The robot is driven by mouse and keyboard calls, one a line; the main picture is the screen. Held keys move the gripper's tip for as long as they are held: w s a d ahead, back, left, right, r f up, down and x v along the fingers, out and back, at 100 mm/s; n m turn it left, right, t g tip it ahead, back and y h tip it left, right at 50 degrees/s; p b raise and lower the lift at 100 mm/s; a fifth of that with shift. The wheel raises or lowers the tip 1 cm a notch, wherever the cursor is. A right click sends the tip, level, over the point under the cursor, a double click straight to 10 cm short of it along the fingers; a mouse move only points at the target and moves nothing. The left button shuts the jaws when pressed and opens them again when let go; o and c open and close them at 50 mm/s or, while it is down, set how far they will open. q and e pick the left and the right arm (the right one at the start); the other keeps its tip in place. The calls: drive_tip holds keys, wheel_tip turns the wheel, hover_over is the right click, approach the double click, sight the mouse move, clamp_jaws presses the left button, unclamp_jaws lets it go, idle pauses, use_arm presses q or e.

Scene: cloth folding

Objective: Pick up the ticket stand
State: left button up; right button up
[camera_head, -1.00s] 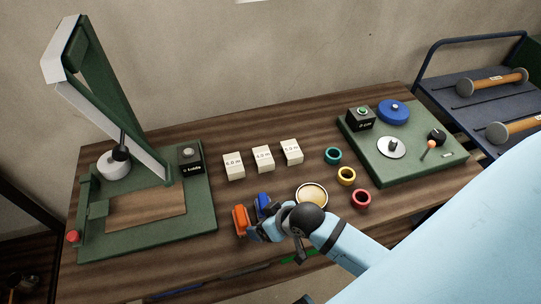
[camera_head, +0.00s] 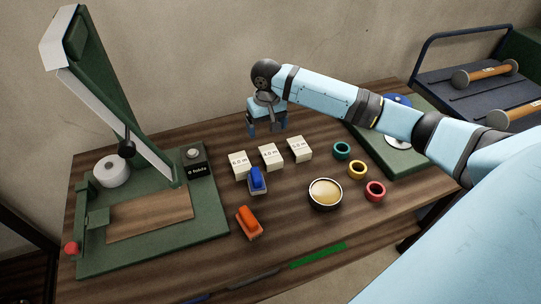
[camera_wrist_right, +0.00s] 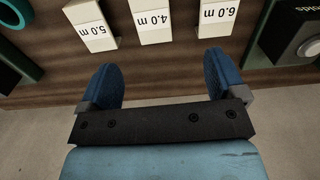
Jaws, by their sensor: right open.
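Three white blocks with printed labels stand in a row mid-table: "6.0 m" (camera_head: 239,165), "4.0 m" (camera_head: 271,156) and "5.0 m" (camera_head: 299,148). I cannot tell which thing is the ticket stand. My right gripper (camera_head: 267,128) is open and empty behind this row, fingers pointing down. In the right wrist view, the right gripper (camera_wrist_right: 160,62) has its two blue fingers spread, with the labels 5.0 m (camera_wrist_right: 96,40), 4.0 m (camera_wrist_right: 152,20) and 6.0 m (camera_wrist_right: 216,14) upside down beyond them. My left gripper is not in view.
A green press-like frame (camera_head: 215,222) stands at left. A blue item (camera_head: 257,181), an orange item (camera_head: 249,222), a round tin (camera_head: 325,194) and teal (camera_head: 342,150), yellow (camera_head: 357,169) and red (camera_head: 375,191) rings lie in front. A blue cart (camera_head: 431,92) stands at right.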

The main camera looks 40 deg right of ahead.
drive_tip(key=d, duration=0.1)
hover_over(271, 154)
drive_tip(key=f, duration=0.7)
drive_tip(key=shift+w+a+f, duration=0.1)
drive_tip(key=shift+w+f, duration=0.1)
drive_tip(key=shift+w, duration=0.2)
drive_tip(key=f, duration=0.5)
drive_tip(key=shift+s+f+b, duration=0.3)
drive_tip(key=c, duration=1)
